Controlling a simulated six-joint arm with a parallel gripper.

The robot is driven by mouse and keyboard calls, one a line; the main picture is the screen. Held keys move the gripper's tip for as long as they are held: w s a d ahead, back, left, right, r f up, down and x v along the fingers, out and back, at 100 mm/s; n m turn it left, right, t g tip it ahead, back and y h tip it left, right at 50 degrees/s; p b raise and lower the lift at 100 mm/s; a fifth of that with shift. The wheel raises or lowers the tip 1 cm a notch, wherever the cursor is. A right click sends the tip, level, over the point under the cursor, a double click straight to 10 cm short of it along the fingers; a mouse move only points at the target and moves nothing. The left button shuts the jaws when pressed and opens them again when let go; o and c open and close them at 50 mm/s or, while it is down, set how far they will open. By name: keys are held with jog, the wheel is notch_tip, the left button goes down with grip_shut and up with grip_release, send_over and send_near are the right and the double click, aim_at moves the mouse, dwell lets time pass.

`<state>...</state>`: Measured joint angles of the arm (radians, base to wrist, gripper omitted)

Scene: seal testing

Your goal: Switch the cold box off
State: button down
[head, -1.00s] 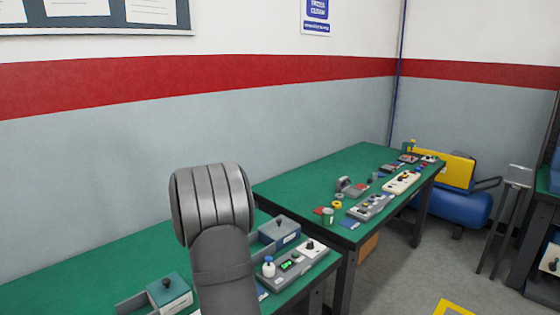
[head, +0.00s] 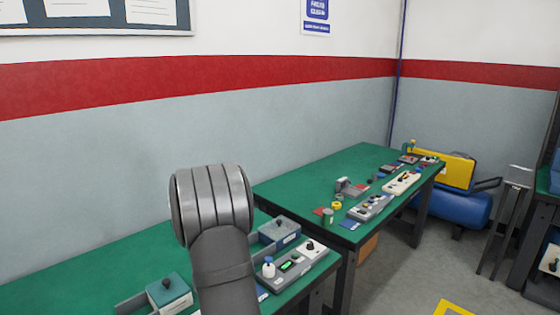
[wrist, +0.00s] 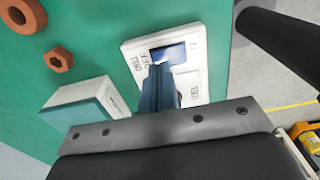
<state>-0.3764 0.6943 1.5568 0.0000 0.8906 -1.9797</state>
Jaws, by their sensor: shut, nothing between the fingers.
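In the wrist view a white panel (wrist: 197,88) lies on the green table top, with printed lettering that seems to read "CHILL OFF" and a dark blue rocker or window (wrist: 180,50). I cannot tell for sure whether this panel is the cold box's control. My gripper (wrist: 157,72) is shut and empty, its fingertips over the panel beside the lettering and the dark blue part. The fingers hide part of the panel, and I cannot tell whether they touch it. In the head view my own arm hides the gripper and this panel.
A white box with a teal side (wrist: 85,108) sits close left of my fingers. In the head view, a blue-grey box (head: 280,234) and a knobbed control unit (head: 305,258) stand right of my arm.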

jog(key=shift+f, duration=0.9)
dwell(0.9)
jog(key=shift+r, duration=3.55)
notch_tip(320, 180, down, 7)
jog(key=shift+r, duration=0.1)
